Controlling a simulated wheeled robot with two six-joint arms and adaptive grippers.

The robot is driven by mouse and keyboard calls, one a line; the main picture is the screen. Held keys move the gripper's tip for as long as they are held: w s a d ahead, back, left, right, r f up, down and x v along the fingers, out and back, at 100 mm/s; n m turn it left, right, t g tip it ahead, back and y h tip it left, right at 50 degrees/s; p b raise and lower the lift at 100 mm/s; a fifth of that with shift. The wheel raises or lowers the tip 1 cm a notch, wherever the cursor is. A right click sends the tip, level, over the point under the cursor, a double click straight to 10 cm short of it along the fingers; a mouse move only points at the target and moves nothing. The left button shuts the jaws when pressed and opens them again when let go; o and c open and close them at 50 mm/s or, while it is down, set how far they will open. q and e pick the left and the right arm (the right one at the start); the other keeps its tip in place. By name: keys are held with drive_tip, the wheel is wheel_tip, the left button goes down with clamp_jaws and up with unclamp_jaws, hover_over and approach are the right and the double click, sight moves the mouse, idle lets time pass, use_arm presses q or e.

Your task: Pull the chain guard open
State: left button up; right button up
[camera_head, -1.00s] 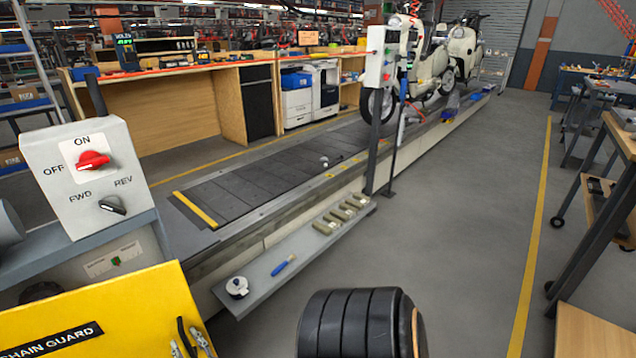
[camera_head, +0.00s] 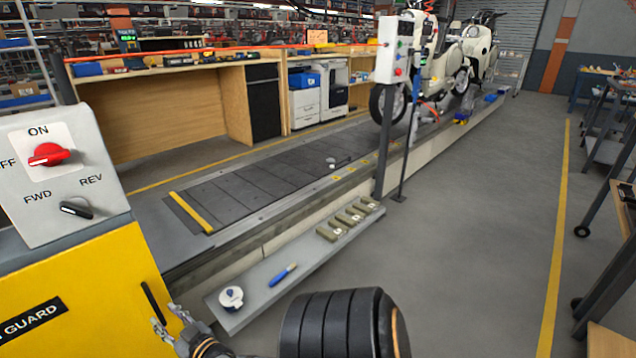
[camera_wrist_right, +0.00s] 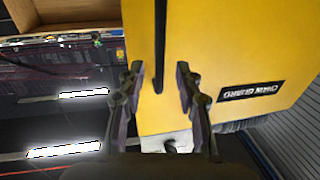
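The chain guard (camera_head: 85,285) is a yellow panel at the lower left of the head view, below the grey control box. Its black label is partly cut off there and also shows in the wrist view (camera_wrist_right: 252,91). A black bar handle (camera_head: 151,300) is on the guard near its right edge; it also shows in the wrist view (camera_wrist_right: 160,45). My right gripper (camera_head: 166,322) is at the handle's lower end. In the wrist view its fingers (camera_wrist_right: 159,82) are apart, one each side of the handle, with visible gaps. My left gripper is not in view.
The control box (camera_head: 60,175) has a red knob and a black switch. A low grey shelf (camera_head: 265,297) with a tape roll, a blue tool and several small blocks runs beside the slat conveyor (camera_head: 250,190). The floor (camera_head: 470,230) to the right is clear.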

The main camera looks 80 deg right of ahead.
drive_tip(key=s+a+f+n+g+y+p, duration=0.2)
drive_tip(key=s+a+f+g+p, duration=0.15)
drive_tip(key=s+p, duration=0.7)
drive_tip(key=s+a+f+n+g+y+p, duration=0.2)
drive_tip(key=s+a+g+y+p, duration=0.3)
drive_tip(key=p, duration=1.1)
drive_tip(key=s+a+r+g+p, duration=0.1)
drive_tip(key=s+g+p, duration=0.2)
drive_tip(key=s+p, duration=0.5)
drive_tip(key=s+r+g+h+p, duration=0.1)
drive_tip(key=s+g+p, duration=0.3)
drive_tip(key=s, duration=1.2)
drive_tip(key=r+p, duration=0.1)
drive_tip(key=p, duration=0.3)
drive_tip(key=shift+s+a+h+p, duration=0.3)
drive_tip(key=shift+a+p, duration=0.05)
